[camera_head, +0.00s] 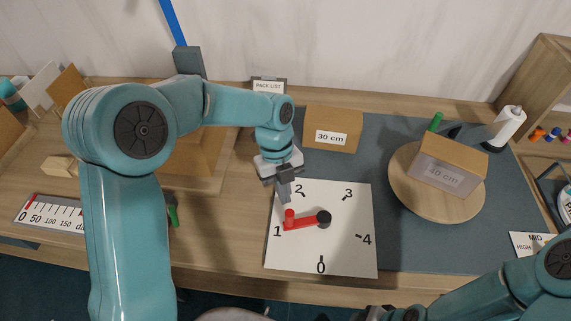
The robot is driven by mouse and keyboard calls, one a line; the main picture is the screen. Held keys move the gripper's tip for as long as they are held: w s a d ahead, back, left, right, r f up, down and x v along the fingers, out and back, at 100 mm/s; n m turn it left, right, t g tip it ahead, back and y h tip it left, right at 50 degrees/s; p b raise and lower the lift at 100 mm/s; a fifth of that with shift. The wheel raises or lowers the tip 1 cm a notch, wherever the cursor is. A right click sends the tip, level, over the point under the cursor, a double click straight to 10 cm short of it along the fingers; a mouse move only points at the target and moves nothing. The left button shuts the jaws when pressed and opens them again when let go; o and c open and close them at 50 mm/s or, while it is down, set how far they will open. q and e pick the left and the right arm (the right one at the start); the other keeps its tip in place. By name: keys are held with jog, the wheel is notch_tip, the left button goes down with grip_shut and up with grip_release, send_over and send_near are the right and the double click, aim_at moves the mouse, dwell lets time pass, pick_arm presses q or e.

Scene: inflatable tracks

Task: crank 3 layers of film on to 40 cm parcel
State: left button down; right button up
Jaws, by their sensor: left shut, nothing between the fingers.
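The 40 cm parcel (455,158) sits on a round wooden turntable (409,189) at the right; its front face and label look greyish. The white film roll (508,124) stands upright behind it at the right. A red crank with a red knob (290,215) and black hub (324,219) lies over a white dial plate (345,250) numbered 0 to 4; its knob end is near 1. My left gripper (284,191) is shut and empty, pointing down just above and behind the knob. My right gripper (385,313) is at the bottom edge, mostly cut off.
A 30 cm box (332,129) stands behind the dial, beside a PACK LIST sign (268,86). A ruler-like scale (50,214) lies at the left. A MID/HIGH card (530,243) lies at the right. The grey mat (400,255) between dial and turntable is clear.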

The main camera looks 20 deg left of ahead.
aim_at(291, 224)
pick_arm(q)
jog(key=v, duration=1.4)
jog(key=shift+r, duration=0.4)
jog(key=c, duration=1.6)
grip_release()
jog(key=shift+w+a+r, duration=0.1)
jog(key=shift+w+r, duration=0.05)
jog(key=shift+r, duration=0.05)
jog(key=o, duration=0.7)
jog(key=shift+g+h, duration=0.4)
jog(key=b+x, duration=0.1)
jog(key=x, duration=0.4)
jog(key=shift+s+f, duration=0.25)
jog(key=shift+f, duration=0.1)
jog(key=p+x, duration=0.1)
jog(key=x, duration=1.5)
jog(key=shift+f+p, duration=0.25)
jog(key=shift+p, duration=0.1)
grip_shut()
